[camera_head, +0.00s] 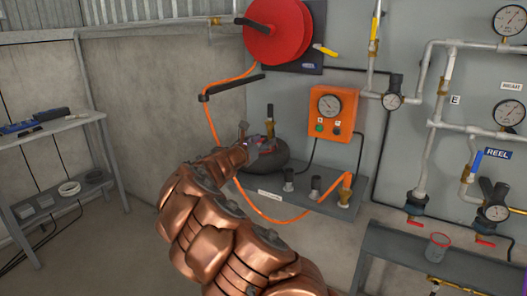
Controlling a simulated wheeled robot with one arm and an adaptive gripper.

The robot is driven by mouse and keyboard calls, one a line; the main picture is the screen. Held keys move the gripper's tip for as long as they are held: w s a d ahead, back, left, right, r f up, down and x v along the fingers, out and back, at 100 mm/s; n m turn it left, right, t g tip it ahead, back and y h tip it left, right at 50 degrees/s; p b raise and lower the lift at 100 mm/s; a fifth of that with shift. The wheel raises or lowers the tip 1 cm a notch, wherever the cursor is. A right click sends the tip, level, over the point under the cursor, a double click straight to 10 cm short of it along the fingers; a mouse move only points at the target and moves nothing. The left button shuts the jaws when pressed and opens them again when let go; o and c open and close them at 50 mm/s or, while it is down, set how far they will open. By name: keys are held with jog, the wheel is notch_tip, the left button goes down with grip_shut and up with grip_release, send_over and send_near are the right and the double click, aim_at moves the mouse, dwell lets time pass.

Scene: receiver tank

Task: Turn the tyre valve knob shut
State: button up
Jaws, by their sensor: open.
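My gripper (262,145) is at the end of my copper arm, in front of the tyre and just below this fitting. It is open. I cannot tell whether it touches the fitting. My gripper and arm hide the left part of the tyre.
An orange gauge box (335,114) hangs right of the tyre. A red hose reel (278,30) is above, and its orange hose (207,118) loops down past my arm. Pipes and gauges fill the right wall.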

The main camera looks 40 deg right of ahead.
jog(key=w+f+n+t, duration=0.2)
jog(key=w+f+n, duration=0.2)
jog(key=w+f, duration=0.1)
jog(key=shift+y, duration=0.3)
jog(key=shift+x, duration=3.75)
jog(key=shift+f, duration=0.1)
jog(key=shift+s, duration=0.1)
grip_shut()
